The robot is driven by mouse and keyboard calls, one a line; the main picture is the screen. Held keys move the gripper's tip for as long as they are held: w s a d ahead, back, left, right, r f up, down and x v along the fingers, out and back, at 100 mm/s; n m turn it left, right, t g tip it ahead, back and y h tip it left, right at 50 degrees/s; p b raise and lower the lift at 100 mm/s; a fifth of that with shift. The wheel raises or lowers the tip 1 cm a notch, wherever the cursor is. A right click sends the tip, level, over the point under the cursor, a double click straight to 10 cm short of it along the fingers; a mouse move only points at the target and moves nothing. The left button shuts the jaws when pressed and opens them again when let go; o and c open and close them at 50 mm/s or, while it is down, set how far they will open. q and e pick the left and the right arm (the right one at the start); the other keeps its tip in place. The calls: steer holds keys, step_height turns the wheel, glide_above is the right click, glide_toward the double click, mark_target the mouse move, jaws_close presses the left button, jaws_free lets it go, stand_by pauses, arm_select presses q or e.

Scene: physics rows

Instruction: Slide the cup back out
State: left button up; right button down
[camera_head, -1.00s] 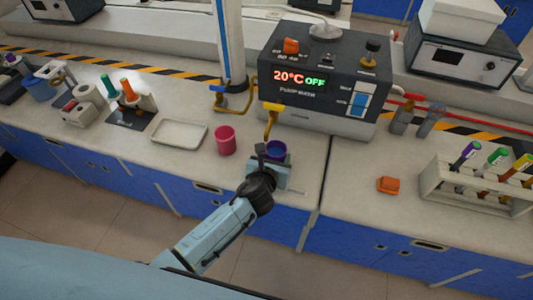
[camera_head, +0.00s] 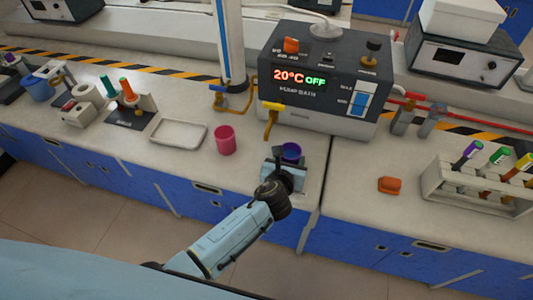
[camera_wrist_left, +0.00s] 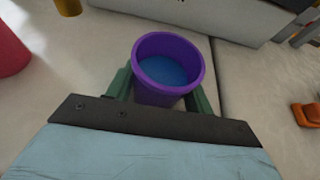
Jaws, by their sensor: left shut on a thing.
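A purple cup (camera_head: 291,151) with blue liquid in it stands upright at the bench's front part, in front of the pump bath. It also shows in the left wrist view (camera_wrist_left: 168,68), between the green fingers. My left gripper (camera_head: 285,163) is shut on the purple cup, with one finger on each side. The cup's lower part is hidden by the gripper. The pump bath's yellow tap (camera_head: 271,118) is up and to the left of the cup, and the cup is clear of it. My right gripper is not in view.
A pink cup (camera_head: 225,140) stands to the left, with a white tray (camera_head: 179,134) beyond it. An orange block (camera_head: 389,185) and a test-tube rack (camera_head: 470,190) are to the right. The bench between cup and orange block is clear.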

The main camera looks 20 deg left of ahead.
arm_select(q)
steer(key=shift+w+d+b, duration=0.1)
steer(key=shift+d+b, duration=0.6)
steer(key=shift+d, duration=2.1)
steer(key=o, duration=0.8)
steer(key=p+v, duration=0.3)
steer(key=v, duration=0.1)
steer(key=shift+r+p, duration=0.1)
steer(key=shift+p, duration=0.3)
steer(key=shift+p+v, duration=1.85)
steer(key=shift+v, duration=0.6)
steer(key=shift+a, duration=0.1)
